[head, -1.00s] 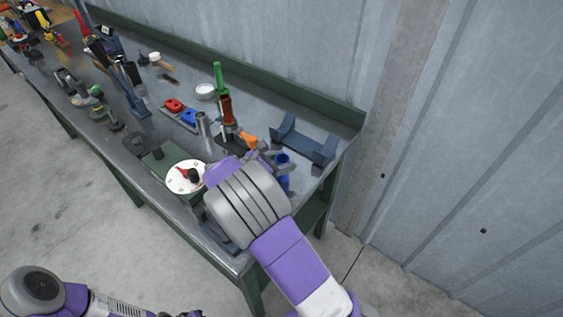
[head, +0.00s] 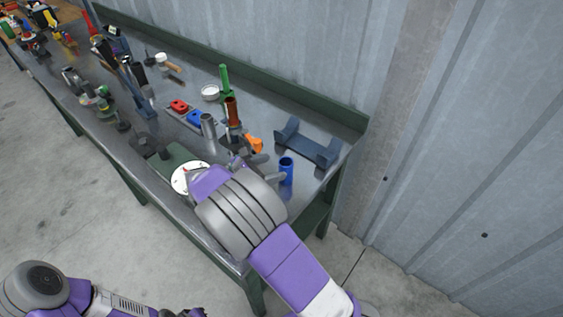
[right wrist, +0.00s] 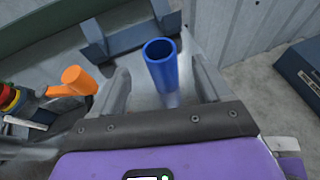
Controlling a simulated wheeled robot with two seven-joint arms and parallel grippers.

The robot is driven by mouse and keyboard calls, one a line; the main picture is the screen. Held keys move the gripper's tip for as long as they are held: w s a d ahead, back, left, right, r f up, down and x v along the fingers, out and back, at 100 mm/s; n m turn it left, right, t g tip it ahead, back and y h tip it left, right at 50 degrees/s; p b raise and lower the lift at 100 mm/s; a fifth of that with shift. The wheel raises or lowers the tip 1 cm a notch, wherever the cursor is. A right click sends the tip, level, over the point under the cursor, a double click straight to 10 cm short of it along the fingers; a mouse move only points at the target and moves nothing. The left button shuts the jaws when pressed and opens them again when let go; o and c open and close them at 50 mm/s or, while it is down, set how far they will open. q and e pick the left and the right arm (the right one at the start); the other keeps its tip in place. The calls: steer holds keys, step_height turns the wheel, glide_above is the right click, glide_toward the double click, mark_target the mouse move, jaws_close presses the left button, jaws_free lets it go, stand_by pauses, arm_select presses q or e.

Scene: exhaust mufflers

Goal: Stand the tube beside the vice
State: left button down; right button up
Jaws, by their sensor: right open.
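A blue open-topped tube (head: 286,171) stands upright near the right end of the workbench. In the right wrist view the blue tube (right wrist: 161,68) shows between the two spread fingers, with gaps at its sides. My right gripper (head: 267,169) is open and empty, just left of the tube in the head view. I cannot clearly tell which bench tool is the vice; a blue-grey upright tool (head: 136,92) stands farther along the bench. My left gripper (head: 190,312) is only partly in view at the bottom edge, and its jaws are unclear.
A blue-grey cradle (head: 308,147) lies behind the tube. An orange piece (head: 254,143), a grey tube (head: 208,127), a brown tube (head: 232,112) and a white disc (head: 188,179) are left of the tube. Red and blue parts sit farther back. A corrugated wall borders the bench.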

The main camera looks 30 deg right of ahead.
steer(key=p+v, duration=0.1)
steer(key=v, duration=0.4)
steer(key=shift+a+r, duration=0.15)
steer(key=shift+a, duration=0.15)
